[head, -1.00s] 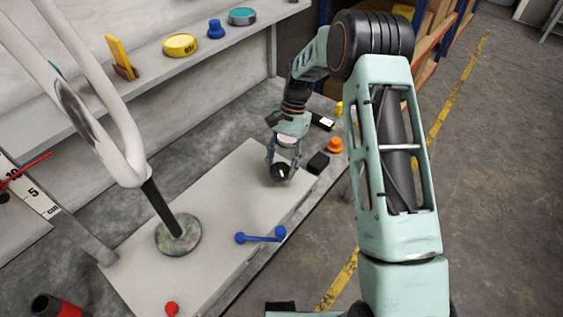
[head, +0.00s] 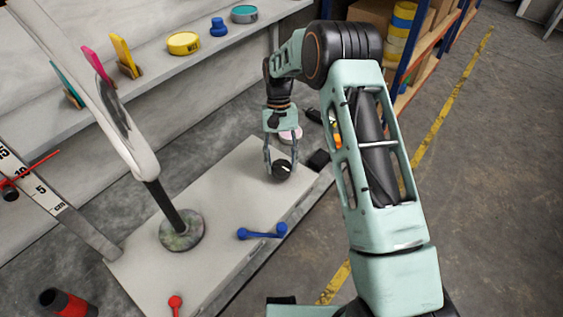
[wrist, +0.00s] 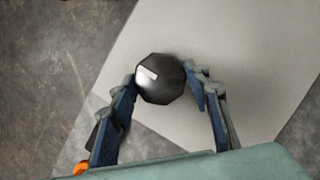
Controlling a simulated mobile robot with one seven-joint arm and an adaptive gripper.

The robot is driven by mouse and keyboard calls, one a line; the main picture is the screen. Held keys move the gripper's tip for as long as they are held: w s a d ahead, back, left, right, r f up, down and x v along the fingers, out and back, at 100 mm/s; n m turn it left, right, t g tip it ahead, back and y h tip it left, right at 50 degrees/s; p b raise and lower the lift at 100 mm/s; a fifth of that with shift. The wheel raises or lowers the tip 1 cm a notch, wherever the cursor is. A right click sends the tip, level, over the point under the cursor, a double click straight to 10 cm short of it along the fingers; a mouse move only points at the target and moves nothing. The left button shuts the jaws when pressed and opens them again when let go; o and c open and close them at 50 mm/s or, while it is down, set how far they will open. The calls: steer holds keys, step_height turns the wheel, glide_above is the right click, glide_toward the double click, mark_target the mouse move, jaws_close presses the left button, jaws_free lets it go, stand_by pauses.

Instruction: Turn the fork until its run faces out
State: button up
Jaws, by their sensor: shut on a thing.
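The white tubular fork (head: 128,135) stands at the left in the head view on a dark stem (head: 164,204) with a round mottled base (head: 182,232) on the pale board. Its two legs nearly line up from here, and its top is cut off by the frame. My gripper (head: 281,168) is shut on a black faceted knob (wrist: 160,80) at the board's far end. The fingers lie on either side of the knob, which bears a short white mark on top. The fork is not in the wrist view.
A blue lever (head: 262,232) and a red lever (head: 175,303) lie along the board's (head: 235,190) near side. A shelf (head: 160,65) behind holds tape rolls and coloured cards. A ruler (head: 50,200) stands at left.

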stand_by(0.3)
steer(key=o, duration=1.2)
steer(key=shift+c, duration=0.2)
steer(key=v, duration=1.2)
